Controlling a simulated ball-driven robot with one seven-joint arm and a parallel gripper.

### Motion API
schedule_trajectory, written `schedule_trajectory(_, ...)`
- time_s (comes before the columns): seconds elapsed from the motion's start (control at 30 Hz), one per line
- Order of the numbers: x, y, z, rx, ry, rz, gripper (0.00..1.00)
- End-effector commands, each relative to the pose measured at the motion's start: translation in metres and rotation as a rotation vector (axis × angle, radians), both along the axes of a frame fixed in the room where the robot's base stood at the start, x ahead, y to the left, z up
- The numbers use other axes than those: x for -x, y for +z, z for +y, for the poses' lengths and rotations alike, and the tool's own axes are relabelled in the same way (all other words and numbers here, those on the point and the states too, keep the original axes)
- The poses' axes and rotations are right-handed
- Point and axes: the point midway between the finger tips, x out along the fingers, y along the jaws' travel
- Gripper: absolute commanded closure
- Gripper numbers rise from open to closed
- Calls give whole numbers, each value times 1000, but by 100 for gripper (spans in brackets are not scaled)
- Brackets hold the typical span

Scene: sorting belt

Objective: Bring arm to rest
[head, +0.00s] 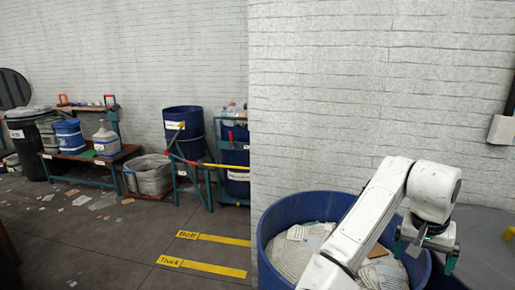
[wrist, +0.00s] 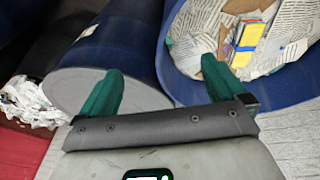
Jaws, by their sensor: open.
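My gripper (head: 428,258) is at the lower right of the head view, at the end of my white arm. It hangs over the right part of a blue barrel (head: 270,232) filled with paper and cardboard. In the wrist view my gripper (wrist: 158,85) shows two green fingers spread wide apart with nothing between them. The paper-filled blue barrel (wrist: 178,62) is at the upper right there, holding newspaper and a small yellow, blue and red box (wrist: 247,38).
Another blue barrel (wrist: 120,45) lies left of centre in the wrist view. White shredded paper (wrist: 30,103) is at the far left. In the head view, a bench (head: 95,155) with tubs and stacked blue barrels (head: 183,122) stand along the wall. Yellow floor strips (head: 205,267) lie on open floor.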

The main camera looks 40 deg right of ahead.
Motion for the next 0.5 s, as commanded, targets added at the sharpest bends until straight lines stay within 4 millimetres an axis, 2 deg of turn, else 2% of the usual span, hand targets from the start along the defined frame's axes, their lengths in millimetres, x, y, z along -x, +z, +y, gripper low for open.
schedule_trajectory(0.27,-10,-20,-1,211,193,67,2)
schedule_trajectory(0.37,-19,-32,7,262,296,82,2)
schedule_trajectory(0.5,-32,-57,29,302,458,96,2)
